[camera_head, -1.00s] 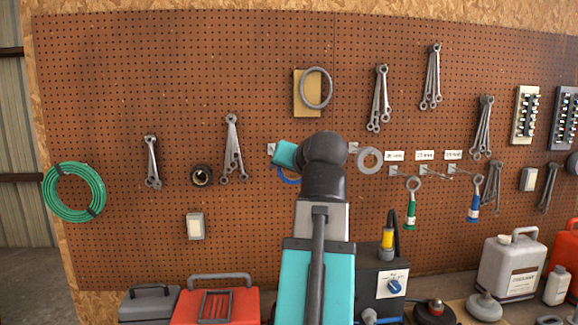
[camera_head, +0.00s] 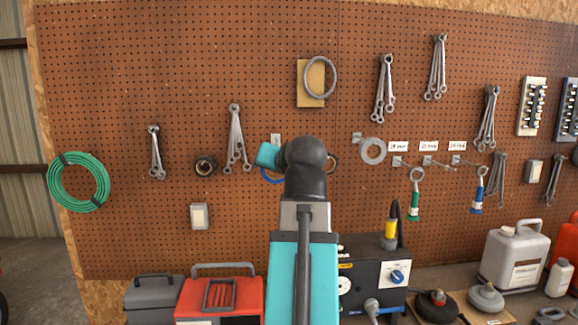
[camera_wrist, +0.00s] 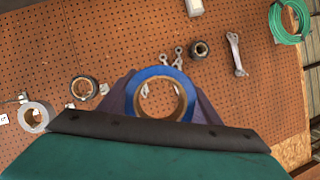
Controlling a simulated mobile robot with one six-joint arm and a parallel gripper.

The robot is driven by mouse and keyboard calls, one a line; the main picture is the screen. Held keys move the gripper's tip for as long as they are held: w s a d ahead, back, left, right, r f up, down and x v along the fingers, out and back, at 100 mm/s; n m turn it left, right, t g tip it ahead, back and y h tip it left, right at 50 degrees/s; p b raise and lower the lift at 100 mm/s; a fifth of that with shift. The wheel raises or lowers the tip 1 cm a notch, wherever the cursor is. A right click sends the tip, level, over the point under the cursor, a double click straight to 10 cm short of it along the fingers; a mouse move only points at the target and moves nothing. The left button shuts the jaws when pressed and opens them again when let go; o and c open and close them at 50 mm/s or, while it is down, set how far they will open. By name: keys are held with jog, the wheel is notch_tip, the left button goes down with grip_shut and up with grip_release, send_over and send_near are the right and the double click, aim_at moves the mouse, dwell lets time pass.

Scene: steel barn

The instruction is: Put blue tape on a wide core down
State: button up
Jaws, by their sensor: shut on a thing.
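The blue tape (camera_wrist: 158,72) is a ring with a wide tan cardboard core. In the wrist view it sits between the two fingers of my gripper (camera_wrist: 160,90), which is shut on it. Its open middle faces the camera, with pegboard and part of a wrench showing through. In the head view a small blue arc of the tape (camera_head: 270,177) shows just left of my arm; my arm hides the rest of it and the fingers. Whether the tape touches the board I cannot tell.
The pegboard (camera_head: 110,100) carries a black roll (camera_head: 205,165), wrenches (camera_head: 237,140), a grey tape roll (camera_head: 372,151) and a green hose coil (camera_head: 55,190). A black roll with a tan core (camera_wrist: 85,88) hangs near my gripper. A red toolbox (camera_head: 240,297) stands below.

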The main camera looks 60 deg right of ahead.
jog(key=w+a+f+n+t+y+b, duration=0.1)
jog(key=w+a+f, duration=0.45)
jog(key=w, duration=0.35)
jog(key=w+a+f+n+t+y+b, duration=0.1)
jog(key=w+a+f+n+y+b, duration=0.1)
jog(key=w+a+f, duration=0.5)
jog(key=w+a+f+n+t+y+b, duration=0.15)
jog(key=w+f, duration=0.35)
jog(key=w, duration=0.6)
jog(key=w+a+f+n+y+b, duration=0.1)
jog(key=w+a+f, duration=0.3)
jog(key=a, duration=0.6)
jog(key=w+a+f+n+y+b, duration=0.1)
jog(key=w+a+f+y, duration=0.1)
jog(key=w+a+f, duration=0.3)
jog(key=w+a+f+n+y+b, duration=0.1)
jog(key=w+a+f, duration=0.4)
jog(key=a, duration=0.9)
notch_tip(320, 180, down, 3)
jog(key=shift+w+a+f+n, duration=0.1)
jog(key=shift+w+a+n, duration=0.2)
jog(key=shift+n, duration=0.15)
jog(key=shift+s+y, duration=0.15)
jog(key=shift+y, duration=0.1)
